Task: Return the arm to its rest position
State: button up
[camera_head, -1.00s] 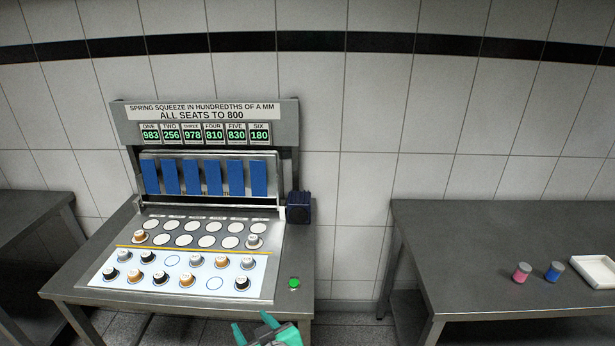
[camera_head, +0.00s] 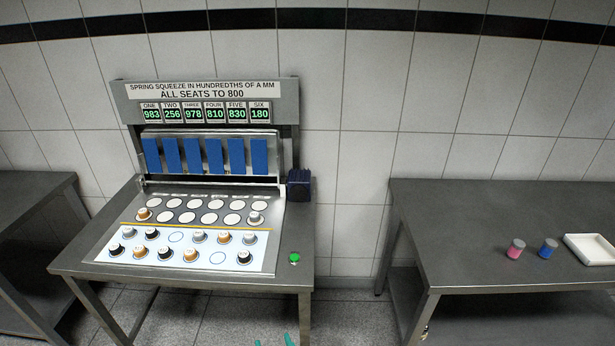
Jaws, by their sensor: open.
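My gripper (camera_head: 273,341) shows only as two teal fingertips at the bottom edge of the head view. They are apart, with nothing visible between them. The rest of my gripper and my arm are out of the frame. The fingertips appear below the front edge of the inspection bench (camera_head: 200,277) in the picture, clear of the parts on it.
The bench carries a readout panel (camera_head: 205,92), blue flaps (camera_head: 195,155), several capped parts (camera_head: 190,255) and a green button (camera_head: 294,258). The right table (camera_head: 480,230) holds a pink can (camera_head: 515,248), a blue can (camera_head: 548,249) and a white tray (camera_head: 590,250). Another table (camera_head: 35,200) stands left.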

jog(key=s+d+f+m+t+h, duration=0.15)
jog(key=s+d, duration=0.25)
jog(key=s, duration=0.7)
jog(key=s+d+f+m+t+h, duration=0.1)
jog(key=s+d+f+m+h, duration=0.2)
jog(key=s, duration=0.7)
jog(key=s+d+r+n, duration=0.1)
jog(key=s+r, duration=0.4)
jog(key=s, duration=0.3)
jog(key=shift+t, duration=0.35)
